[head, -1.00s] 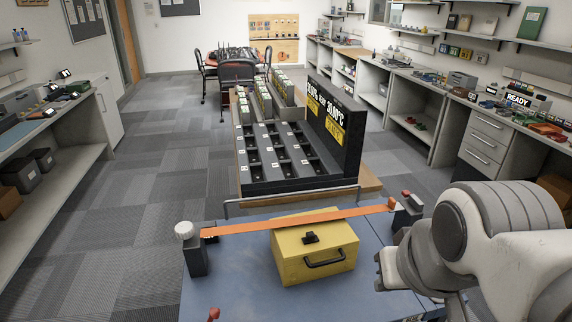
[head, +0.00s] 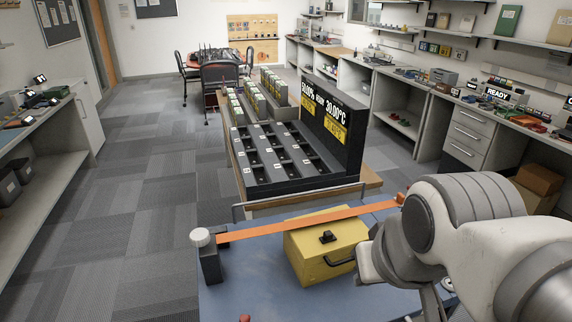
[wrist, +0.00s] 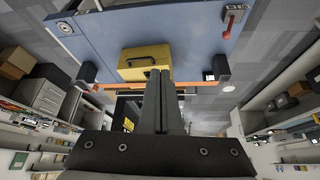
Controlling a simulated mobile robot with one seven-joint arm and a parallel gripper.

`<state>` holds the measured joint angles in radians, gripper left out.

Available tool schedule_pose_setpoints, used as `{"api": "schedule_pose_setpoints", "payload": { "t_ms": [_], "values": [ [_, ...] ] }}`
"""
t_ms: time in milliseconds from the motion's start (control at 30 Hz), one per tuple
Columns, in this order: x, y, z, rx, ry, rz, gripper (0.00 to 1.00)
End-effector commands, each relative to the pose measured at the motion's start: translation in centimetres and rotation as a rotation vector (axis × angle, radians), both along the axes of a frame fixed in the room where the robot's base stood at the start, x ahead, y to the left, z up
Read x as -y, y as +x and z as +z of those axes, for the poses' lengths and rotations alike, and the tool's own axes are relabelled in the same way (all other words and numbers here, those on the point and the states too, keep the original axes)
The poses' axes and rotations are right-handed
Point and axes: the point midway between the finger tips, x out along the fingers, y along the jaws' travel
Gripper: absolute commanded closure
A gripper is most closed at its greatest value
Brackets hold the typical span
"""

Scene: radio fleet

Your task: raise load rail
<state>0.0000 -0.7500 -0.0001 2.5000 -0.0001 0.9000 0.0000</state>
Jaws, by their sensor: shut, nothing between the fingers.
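An orange rail (head: 300,222) runs across the blue cart top (head: 240,290), low above it. Its left end meets a dark post (head: 210,262) with a white knob (head: 199,237); my arm hides its right post in the head view. A yellow case (head: 318,250) with a black handle sits on the cart beside the rail. In the wrist view my gripper (wrist: 162,72) is shut and empty, its fingers overlapping the lower edge of the yellow case (wrist: 143,62). The orange rail (wrist: 105,86) passes behind the fingers there. I cannot tell whether they touch it.
A black slotted rack (head: 275,155) with a display board (head: 333,120) stands on a wooden table beyond the cart. Benches line both sides. A red lever (wrist: 229,25) shows at the cart's far corner in the wrist view. Carpet on the left is clear.

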Motion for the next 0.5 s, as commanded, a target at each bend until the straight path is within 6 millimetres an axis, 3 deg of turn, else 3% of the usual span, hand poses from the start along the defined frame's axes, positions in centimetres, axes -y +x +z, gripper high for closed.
{"api": "schedule_pose_setpoints", "payload": {
  "t_ms": [167,267,367,500],
  "values": [
    [-0.1,0.4,0.1,0.000,0.015,-0.018,1.00],
    [-0.3,1.8,0.3,-0.001,0.074,-0.087,1.00],
    [-0.6,4.5,0.7,-0.004,0.184,-0.223,1.00],
    [-1.0,10.0,1.0,-0.016,0.387,-0.488,1.00]
  ]
}}
